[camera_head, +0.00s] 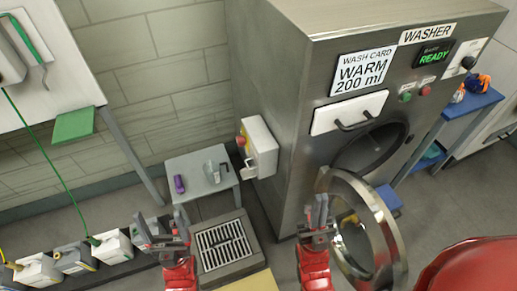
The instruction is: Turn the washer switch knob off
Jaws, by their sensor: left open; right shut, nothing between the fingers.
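The washer (290,110) is a large metal cabinet with its round door (386,240) swung open. A pale switch box (262,142) is on its left side, with a red knob (241,141) on the left edge and a small dark part lower down. A dark round knob (468,62) is at the right of the washer's front panel. I cannot tell either knob's setting. My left gripper (162,225) is open and empty, below and left of the switch box. My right gripper (320,208) is shut and empty, in front of the washer beside the open door. Neither touches a knob.
A small grey table (199,186) with a purple item (179,184) and a clear jug (214,172) stands left of the washer. A floor drain grate (224,245) lies in front. Several containers (75,258) line the lower left. A red rounded object (470,270) fills the lower right.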

